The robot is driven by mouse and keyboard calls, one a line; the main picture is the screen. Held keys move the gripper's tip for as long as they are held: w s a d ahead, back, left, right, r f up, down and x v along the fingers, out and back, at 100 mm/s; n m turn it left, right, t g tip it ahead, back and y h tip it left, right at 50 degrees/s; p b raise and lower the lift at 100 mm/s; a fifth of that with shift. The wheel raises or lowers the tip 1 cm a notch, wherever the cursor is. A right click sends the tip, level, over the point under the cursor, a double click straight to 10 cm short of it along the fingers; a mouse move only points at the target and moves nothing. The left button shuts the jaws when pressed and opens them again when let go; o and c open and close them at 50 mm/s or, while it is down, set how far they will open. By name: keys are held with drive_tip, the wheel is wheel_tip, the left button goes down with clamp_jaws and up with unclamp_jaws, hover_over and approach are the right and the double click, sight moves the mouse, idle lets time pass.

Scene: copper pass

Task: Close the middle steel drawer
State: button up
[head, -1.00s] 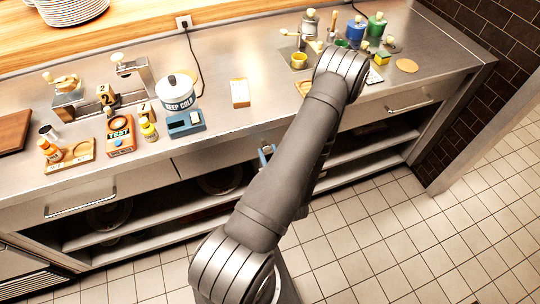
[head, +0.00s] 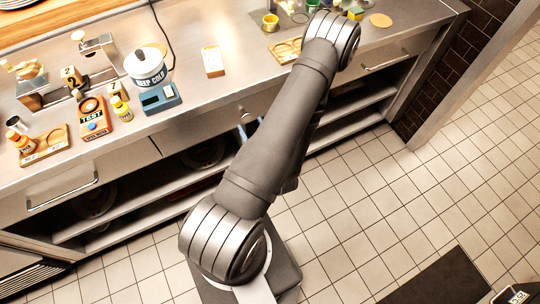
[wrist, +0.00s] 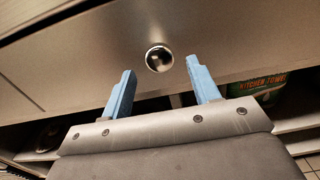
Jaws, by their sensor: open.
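The middle steel drawer (head: 200,133) is under the counter, between a left and a right drawer. Its plain front fills much of the wrist view (wrist: 100,60), with a round shiny knob (wrist: 159,58). The knob also shows in the head view (head: 243,114). My gripper (wrist: 160,68) is open and empty, its two blue fingers pointing at the front, one on each side of and below the knob. In the head view the gripper (head: 251,127) is mostly hidden behind my arm. I cannot tell how far the drawer stands out, or whether the fingers touch it.
The left drawer (head: 40,183) and right drawer (head: 395,52) have bar handles. An open shelf (head: 130,215) runs below. A green kitchen towel pack (wrist: 255,86) sits under the drawer at right. The counter holds a pot (head: 145,68) and small items. Tiled floor in front is clear; a dark mat (head: 440,280) lies at lower right.

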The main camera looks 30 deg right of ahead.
drive_tip(key=s, duration=1.4)
drive_tip(key=shift+s, duration=0.15)
idle(0.7)
drive_tip(key=w, duration=1)
drive_tip(key=shift+w, duration=0.4)
